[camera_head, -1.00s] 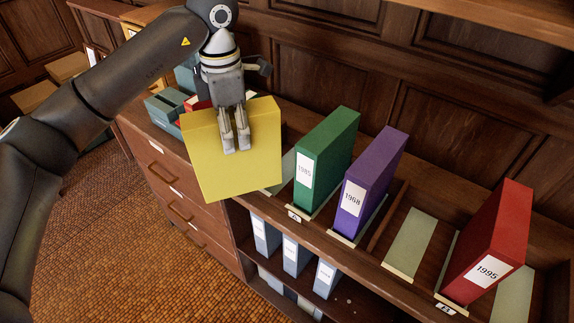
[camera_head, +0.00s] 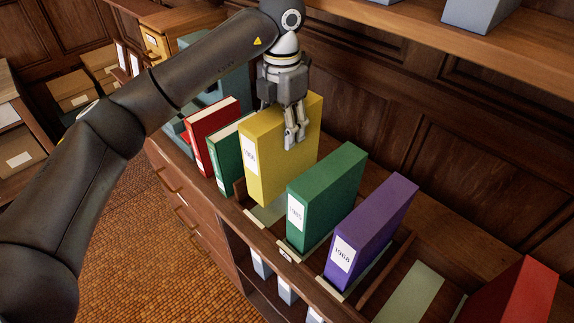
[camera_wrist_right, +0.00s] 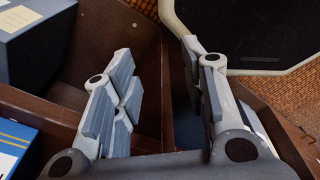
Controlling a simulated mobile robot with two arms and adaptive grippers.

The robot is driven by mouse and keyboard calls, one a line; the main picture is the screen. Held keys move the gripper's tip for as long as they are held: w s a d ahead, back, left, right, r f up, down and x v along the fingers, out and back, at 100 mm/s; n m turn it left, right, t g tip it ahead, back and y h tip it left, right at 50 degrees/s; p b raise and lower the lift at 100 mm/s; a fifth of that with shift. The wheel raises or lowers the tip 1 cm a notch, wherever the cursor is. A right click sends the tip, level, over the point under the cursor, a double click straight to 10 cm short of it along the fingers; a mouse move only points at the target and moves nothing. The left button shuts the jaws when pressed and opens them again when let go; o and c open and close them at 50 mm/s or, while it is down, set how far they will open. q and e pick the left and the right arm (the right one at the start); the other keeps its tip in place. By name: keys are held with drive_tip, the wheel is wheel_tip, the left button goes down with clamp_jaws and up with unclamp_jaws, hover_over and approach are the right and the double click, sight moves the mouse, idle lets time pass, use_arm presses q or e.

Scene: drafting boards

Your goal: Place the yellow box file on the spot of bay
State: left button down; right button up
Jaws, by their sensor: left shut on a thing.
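The yellow box file (camera_head: 283,155) is upright in the head view, with a white label on its narrow front face. My left gripper (camera_head: 295,138) is shut on its top edge. It hangs over a pale spot (camera_head: 268,212) at the left end of the bay (camera_head: 262,235), left of the green box file (camera_head: 328,195). I cannot tell whether its bottom edge touches the spot. In the right wrist view my right gripper (camera_wrist_right: 160,85) is open, with nothing between its fingers.
The purple box file (camera_head: 372,230) stands right of the green one, then a divider, an empty pale spot (camera_head: 410,293) and a red box file (camera_head: 515,290). Close left of the yellow file stand a dark green file (camera_head: 228,158) and a red file (camera_head: 212,132). A shelf overhangs above.

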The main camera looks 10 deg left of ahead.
sight(284, 153)
use_arm(q)
wheel_tip(284, 153, down, 7)
drive_tip(key=shift+w+f+p, duration=0.1)
drive_tip(key=shift+w+p, duration=0.05)
drive_tip(key=shift+p, duration=1.05)
drive_tip(key=shift+f, duration=0.25)
drive_tip(key=c, duration=0.7)
unclamp_jaws()
use_arm(e)
drive_tip(key=shift+s+a+r, duration=0.1)
drive_tip(key=shift+r, duration=0.5)
drive_tip(key=shift+s+a+r, duration=0.1)
drive_tip(key=shift+r, duration=0.45)
